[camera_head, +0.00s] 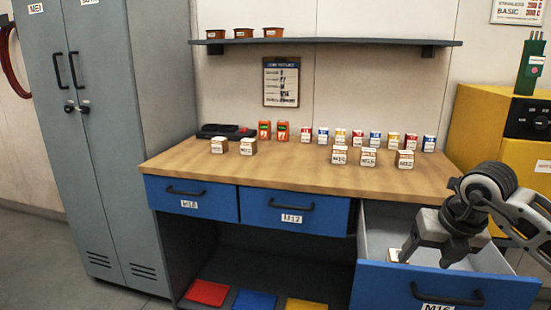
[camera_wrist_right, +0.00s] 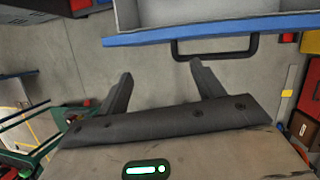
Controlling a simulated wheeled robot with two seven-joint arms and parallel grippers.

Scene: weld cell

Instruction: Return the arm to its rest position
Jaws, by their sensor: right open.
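My right gripper (camera_head: 427,258) shows in the head view at the lower right, over or in front of the pulled-out drawer (camera_head: 450,287) with a blue front. In the right wrist view its two dark fingers (camera_wrist_right: 161,75) are spread, with nothing between them and grey floor behind. The blue drawer edge and black handle (camera_wrist_right: 215,54) lie just beyond the fingertips. Whether the fingers touch the drawer cannot be told. A small white-and-brown box (camera_head: 394,256) is partly visible in the drawer beside the gripper. My left gripper is in neither view.
The wooden workbench (camera_head: 300,180) carries several small boxes and a dark tray. Two blue drawers (camera_head: 190,198) on the left are shut. A yellow cabinet (camera_head: 470,115) stands at the right, close to my right arm. A grey locker (camera_head: 105,130) stands at the left.

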